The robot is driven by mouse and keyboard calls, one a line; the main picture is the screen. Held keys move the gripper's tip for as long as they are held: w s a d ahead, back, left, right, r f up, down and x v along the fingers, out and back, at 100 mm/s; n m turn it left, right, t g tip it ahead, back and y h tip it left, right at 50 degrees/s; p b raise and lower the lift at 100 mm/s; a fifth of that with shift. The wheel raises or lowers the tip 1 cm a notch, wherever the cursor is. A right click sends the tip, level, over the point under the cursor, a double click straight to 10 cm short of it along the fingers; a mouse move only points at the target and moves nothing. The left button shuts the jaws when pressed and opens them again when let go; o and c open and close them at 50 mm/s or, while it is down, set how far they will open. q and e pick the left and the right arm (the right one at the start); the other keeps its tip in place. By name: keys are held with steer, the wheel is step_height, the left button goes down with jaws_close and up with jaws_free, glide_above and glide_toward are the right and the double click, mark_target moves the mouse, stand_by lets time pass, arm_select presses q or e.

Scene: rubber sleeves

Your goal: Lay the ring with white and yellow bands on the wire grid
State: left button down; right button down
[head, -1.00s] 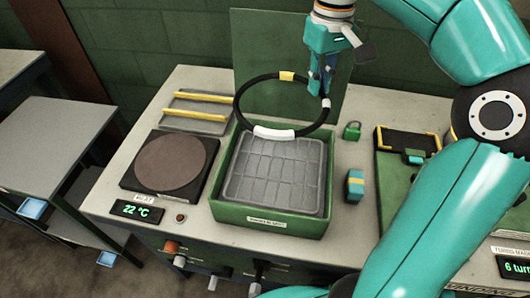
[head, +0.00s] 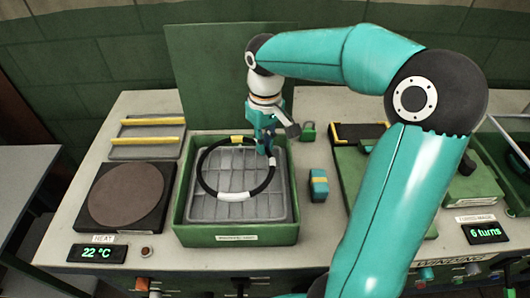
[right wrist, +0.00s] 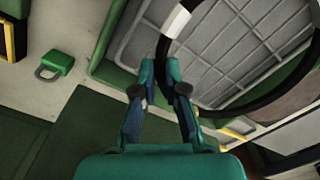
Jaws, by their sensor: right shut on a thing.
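The black ring with white and yellow bands (head: 231,196) is over the wire grid (head: 221,180), inside the outline of the green box (head: 184,236). Its yellow band is at the far side and its white band at the near side. It looks nearly level and low; I cannot tell whether it touches the grid. My right gripper (head: 266,150) is shut on the ring at its far right part. In the right wrist view the ring (right wrist: 163,50) runs to the fingertips (right wrist: 161,76). My left gripper is not in view.
A round heating plate (head: 127,194) is left of the box, with a tray of yellow bars (head: 146,140) behind it. A tall green panel (head: 225,80) rises behind the box.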

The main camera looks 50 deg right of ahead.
mark_target(264, 162)
step_height(264, 162, down, 4)
steer(key=shift+f, duration=0.1)
steer(key=c, duration=1.2)
jaws_free()
step_height(264, 162, up, 12)
steer(key=shift+r+p, duration=0.1)
steer(key=shift+p, duration=0.2)
